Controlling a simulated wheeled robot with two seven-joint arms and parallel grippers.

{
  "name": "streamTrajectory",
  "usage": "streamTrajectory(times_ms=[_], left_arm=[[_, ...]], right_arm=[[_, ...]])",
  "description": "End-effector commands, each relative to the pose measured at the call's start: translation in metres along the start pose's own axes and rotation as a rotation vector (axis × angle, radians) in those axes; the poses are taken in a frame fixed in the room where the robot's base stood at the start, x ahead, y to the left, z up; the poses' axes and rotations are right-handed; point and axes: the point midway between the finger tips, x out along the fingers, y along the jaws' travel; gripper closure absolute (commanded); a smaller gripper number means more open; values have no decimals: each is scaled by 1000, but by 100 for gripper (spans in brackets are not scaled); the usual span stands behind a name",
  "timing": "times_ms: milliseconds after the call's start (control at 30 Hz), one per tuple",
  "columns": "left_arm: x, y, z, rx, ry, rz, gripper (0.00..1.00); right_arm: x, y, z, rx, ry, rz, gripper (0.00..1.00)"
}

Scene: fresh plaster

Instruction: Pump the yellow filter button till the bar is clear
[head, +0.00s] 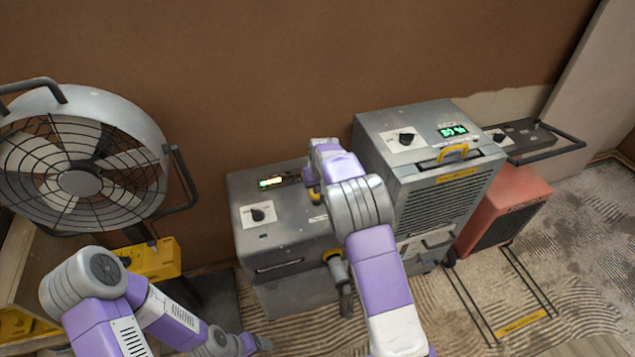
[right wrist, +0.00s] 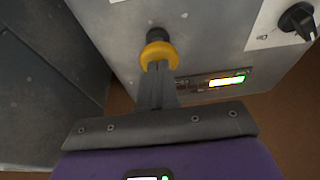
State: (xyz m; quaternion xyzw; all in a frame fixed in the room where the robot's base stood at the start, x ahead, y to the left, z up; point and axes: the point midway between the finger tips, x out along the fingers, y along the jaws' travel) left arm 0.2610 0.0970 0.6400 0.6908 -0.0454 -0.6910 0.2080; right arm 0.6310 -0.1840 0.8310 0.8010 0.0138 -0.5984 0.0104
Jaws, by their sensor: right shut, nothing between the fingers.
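The yellow filter button (right wrist: 150,54) is a round cap on a dark base, on the top of a grey machine (head: 250,237). In the head view only a bit of yellow (head: 315,196) shows beside my right gripper (head: 314,185), which hides the rest. My right gripper is shut and empty; in the right wrist view its fingertips (right wrist: 158,72) meet the cap, but I cannot tell how far it is pressed. The bar (head: 271,183) is lit green to pale yellow; it also shows in the right wrist view (right wrist: 226,80). My left gripper (head: 250,343) is low, its fingers unclear.
A black knob (head: 258,214) sits on the grey machine's panel. A taller grey unit (head: 447,190) with a green readout and a red heater (head: 500,212) stand to the right. A large fan (head: 80,165) is at left. A hose nozzle (head: 340,278) hangs in front of the machine.

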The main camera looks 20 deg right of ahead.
Motion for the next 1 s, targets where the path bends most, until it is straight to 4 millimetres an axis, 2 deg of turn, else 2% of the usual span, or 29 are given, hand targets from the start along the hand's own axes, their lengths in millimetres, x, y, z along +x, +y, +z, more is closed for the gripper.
streamTrajectory(times_ms=[367,600,1000], left_arm=[[0,0,0,0,0,0,23],[9,-4,0,0,0,0,23],[6,-2,0,0,0,0,23]], right_arm=[[2,0,1,1,0,0,100],[29,0,9,2,-2,0,100],[28,0,10,1,-7,0,100]])
